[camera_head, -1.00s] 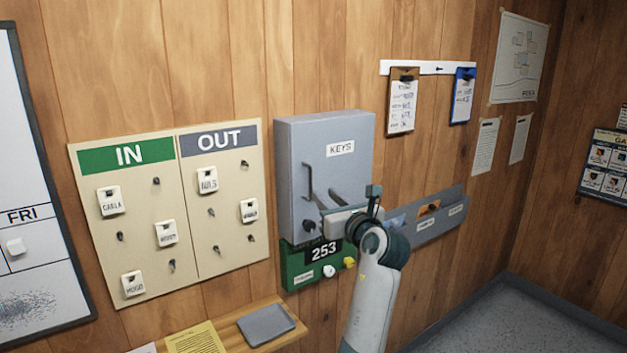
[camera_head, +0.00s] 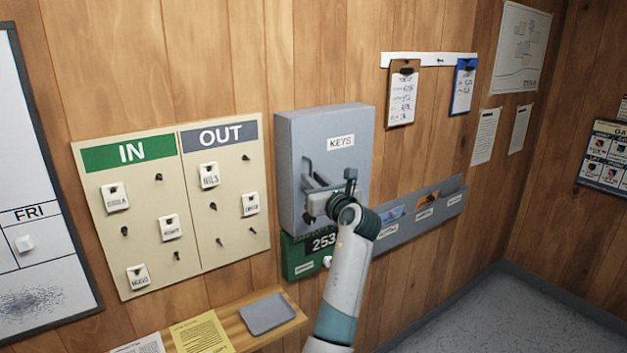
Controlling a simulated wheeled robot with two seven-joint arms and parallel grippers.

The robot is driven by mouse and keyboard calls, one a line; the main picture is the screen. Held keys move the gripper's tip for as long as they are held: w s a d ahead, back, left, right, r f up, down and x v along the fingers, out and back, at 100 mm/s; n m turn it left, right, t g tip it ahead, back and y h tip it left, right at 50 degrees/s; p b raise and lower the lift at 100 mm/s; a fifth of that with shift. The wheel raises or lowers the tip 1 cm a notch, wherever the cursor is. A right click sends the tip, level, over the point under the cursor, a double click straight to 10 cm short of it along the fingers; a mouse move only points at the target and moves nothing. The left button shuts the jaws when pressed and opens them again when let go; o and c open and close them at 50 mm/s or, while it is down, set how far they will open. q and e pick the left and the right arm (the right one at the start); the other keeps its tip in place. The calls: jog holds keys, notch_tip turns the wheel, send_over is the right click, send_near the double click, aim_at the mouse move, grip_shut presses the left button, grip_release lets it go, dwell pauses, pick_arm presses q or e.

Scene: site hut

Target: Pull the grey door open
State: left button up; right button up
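The grey door is the front of the grey key cabinet (camera_head: 352,120) on the wood wall, marked KEYS. It looks closed, flush with the cabinet body. Its dark vertical bar handle (camera_head: 307,167) is on the left part of the door. The gripper and wrist hide the lower part of the door. My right gripper is not in view.
A green panel reading 253 (camera_head: 299,262) is just below the cabinet, partly behind my arm. An IN/OUT board (camera_head: 187,150) hangs to the left. A grey document rack (camera_head: 405,228) is at the right. A wooden shelf with a grey tray (camera_head: 268,313) is below.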

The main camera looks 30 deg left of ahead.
pick_arm(q)
grip_shut()
jog(key=shift+d, duration=0.15)
dwell(1.3)
